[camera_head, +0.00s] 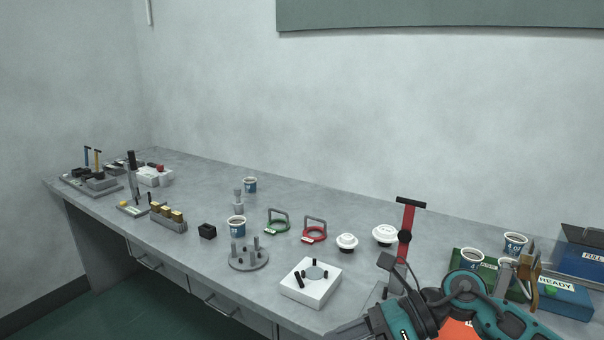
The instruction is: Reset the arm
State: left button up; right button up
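A teal and dark grey arm of mine crosses the lower right of the head view; I take it as my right arm. My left gripper is not in view.
A blue READY tray (566,297) and a FULL bin (588,262) stand at the right. A red post with a black bar (408,230) rises near my arm. White block (311,283), pegged disc (248,259), red and green rings and lids occupy the grey bench (190,268).

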jog(key=a+r+m+t+y, duration=0.3)
jog(key=a+m+t+y, duration=0.15)
jog(key=m, duration=0.25)
jog(key=s+d+f+m+t+h, duration=0.1)
jog(key=d+f+m+t+h, duration=0.6)
jog(key=m, duration=0.9)
jog(key=s+d+f+m+t+h, duration=0.1)
jog(key=d+f+m+t+h, duration=0.65)
jog(key=m, duration=0.95)
jog(key=s+d+f+m+g+h, duration=0.1)
jog(key=s+d+f+m+g, duration=0.1)
jog(key=s+f+m+g, duration=0.3)
jog(key=s+f+g, duration=0.1)
jog(key=s+f, duration=0.3)
jog(key=f, duration=0.1)
jog(key=shift+m+g+p, duration=0.3)
jog(key=shift+m+g, duration=0.1)
jog(key=shift+s, duration=0.1)
